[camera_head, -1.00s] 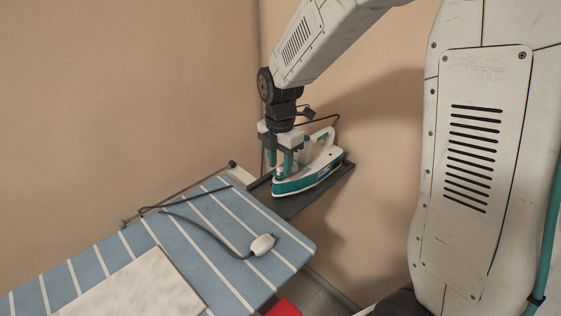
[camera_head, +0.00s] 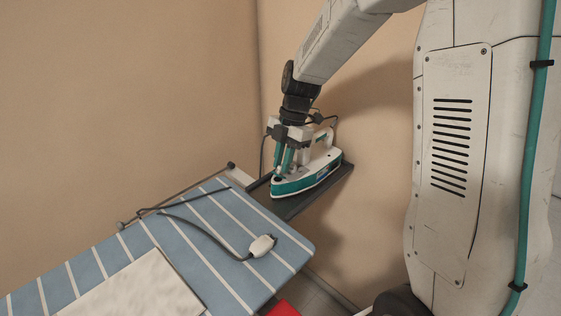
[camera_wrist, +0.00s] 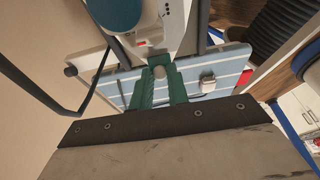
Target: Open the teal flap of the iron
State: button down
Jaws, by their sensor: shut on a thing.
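The white and teal iron (camera_head: 308,180) rests upright on the dark stand at the end of the ironing board, its nose toward the left. My gripper (camera_head: 282,170) points down at the nose end, its teal fingers close together. In the wrist view, the two fingers (camera_wrist: 160,82) close on a small rounded piece at the iron's front. I take this piece to be the flap, though the fingers hide most of it. Whether the flap is raised does not show clearly. Part of the iron's white body (camera_wrist: 172,22) shows at the top of the wrist view.
The blue striped ironing board (camera_head: 205,215) lies to the left, with a dark cord and its white fitting (camera_head: 262,245) on it. A pale cloth (camera_head: 130,288) lies at the near end. The dark stand (camera_head: 320,199) sits close to the beige wall.

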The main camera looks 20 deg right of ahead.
jog(key=shift+w+d+f+g+y, duration=0.1)
jog(key=shift+w+d+g+y, duration=0.15)
jog(key=shift+y, duration=0.3)
jog(key=shift+d+g+y, duration=0.15)
jog(key=shift+d+y, duration=0.15)
jog(key=shift+y, duration=0.25)
jog(key=c, duration=1.4)
grip_release()
jog(key=shift+o, duration=0.2)
jog(key=v, duration=0.7)
jog(key=shift+d+r, duration=0.2)
jog(key=shift+r, duration=0.15)
